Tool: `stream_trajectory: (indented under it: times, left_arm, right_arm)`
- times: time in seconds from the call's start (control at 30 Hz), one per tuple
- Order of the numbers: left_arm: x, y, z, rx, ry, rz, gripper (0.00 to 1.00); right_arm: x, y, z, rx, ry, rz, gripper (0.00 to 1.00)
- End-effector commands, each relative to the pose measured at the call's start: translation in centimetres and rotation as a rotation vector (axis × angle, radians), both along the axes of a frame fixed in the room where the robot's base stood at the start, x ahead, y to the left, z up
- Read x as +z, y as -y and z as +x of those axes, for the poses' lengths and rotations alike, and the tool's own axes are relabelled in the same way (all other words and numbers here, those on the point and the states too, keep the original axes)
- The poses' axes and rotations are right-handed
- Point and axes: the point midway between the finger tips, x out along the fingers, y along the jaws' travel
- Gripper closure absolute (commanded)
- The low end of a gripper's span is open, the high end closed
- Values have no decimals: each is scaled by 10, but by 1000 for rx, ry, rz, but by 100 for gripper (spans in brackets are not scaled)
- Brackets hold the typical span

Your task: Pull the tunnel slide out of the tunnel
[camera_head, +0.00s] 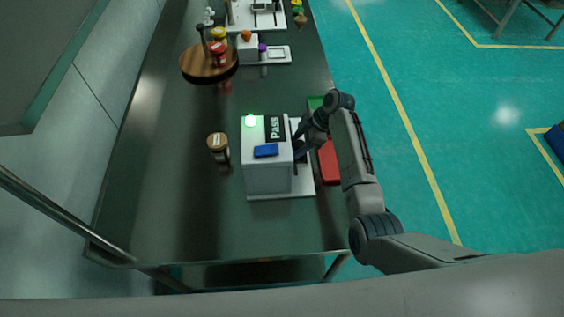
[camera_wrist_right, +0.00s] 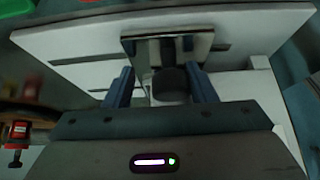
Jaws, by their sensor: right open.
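A white box-shaped machine (camera_head: 267,176), likely the one with the tunnel, stands on a white base plate on the dark table. It has a lit green lamp, a "PASS" label and a blue piece on top. My right gripper (camera_head: 299,141) is at its right side, partly hidden by my wrist. In the right wrist view a metal-framed opening (camera_wrist_right: 128,46) shows in a white part. A dark rounded end (camera_wrist_right: 171,83), possibly the tunnel slide's, lies in front of it. My right gripper (camera_wrist_right: 162,82) is open, its blue fingers on either side of that end; contact cannot be told. My left gripper is out of view.
A red tray (camera_head: 328,163) and a green tray (camera_head: 315,103) lie right of the machine. A brown-lidded jar (camera_head: 218,146) stands to its left. A round wooden stand (camera_head: 208,65) with jars is farther back. The table's near part is clear.

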Motion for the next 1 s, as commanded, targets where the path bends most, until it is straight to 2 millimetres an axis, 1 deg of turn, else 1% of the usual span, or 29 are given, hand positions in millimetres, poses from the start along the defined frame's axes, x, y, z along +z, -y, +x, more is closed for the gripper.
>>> stream_trajectory:
  times: [0.03, 0.33, 1.0]
  left_arm:
    - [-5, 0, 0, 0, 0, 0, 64]
    - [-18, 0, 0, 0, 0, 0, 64]
    - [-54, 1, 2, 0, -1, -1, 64]
  right_arm:
    - [-2, 0, 4, -1, 1, 0, 49]
    - [-2, 0, 21, -1, 1, 0, 49]
    - [-3, 0, 62, -1, 1, 0, 49]
